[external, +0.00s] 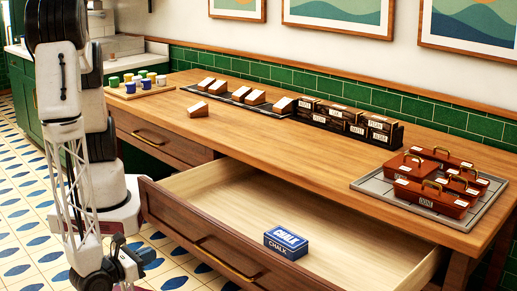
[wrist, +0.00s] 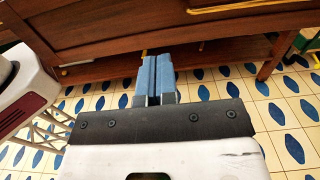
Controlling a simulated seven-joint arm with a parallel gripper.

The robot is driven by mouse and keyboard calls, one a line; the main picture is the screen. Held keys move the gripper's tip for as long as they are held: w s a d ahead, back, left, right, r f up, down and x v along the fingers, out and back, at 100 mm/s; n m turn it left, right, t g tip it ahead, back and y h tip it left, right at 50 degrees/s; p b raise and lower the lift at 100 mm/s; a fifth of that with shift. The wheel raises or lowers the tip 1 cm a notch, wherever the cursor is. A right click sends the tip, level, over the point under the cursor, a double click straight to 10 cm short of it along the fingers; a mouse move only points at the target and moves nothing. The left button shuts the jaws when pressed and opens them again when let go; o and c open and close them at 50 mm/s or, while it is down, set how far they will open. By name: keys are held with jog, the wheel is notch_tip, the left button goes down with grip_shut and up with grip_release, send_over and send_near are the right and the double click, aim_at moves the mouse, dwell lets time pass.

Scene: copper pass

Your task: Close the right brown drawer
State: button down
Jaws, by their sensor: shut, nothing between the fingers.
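The right brown drawer (external: 188,222) is pulled far open below the wooden counter in the external view. It has a brass handle (external: 228,262) on its front and a blue chalk box (external: 286,243) inside. My gripper (external: 143,254) is low, in front of the drawers and near the left end of the open drawer's front, apart from it. In the wrist view, my gripper's blue fingers (wrist: 156,60) are together and empty. They point toward brown cabinet woodwork, with a brass handle (wrist: 224,6) at the top.
The left drawer (external: 160,137) looks shut. The countertop (external: 245,130) holds a board of small cups (external: 138,84), wooden blocks (external: 243,95), dark labelled boxes (external: 345,118) and a grey tray (external: 378,187) of brown handled boxes. Patterned floor (external: 25,200) lies open at the left.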

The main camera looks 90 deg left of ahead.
aim_at(195, 233)
jog(key=shift+w+a, duration=0.1)
jog(key=shift+x, duration=6.8)
jog(key=x, duration=3.2)
jog(key=shift+a+f, duration=0.1)
jog(key=shift+f, duration=0.1)
jog(key=shift+w+a, duration=0.45)
jog(key=shift+w, duration=0.15)
jog(key=shift+w+r, duration=0.1)
jog(key=shift+w, duration=0.05)
jog(key=shift+d, duration=0.1)
jog(key=shift+v, duration=7.3)
jog(key=shift+s, duration=0.2)
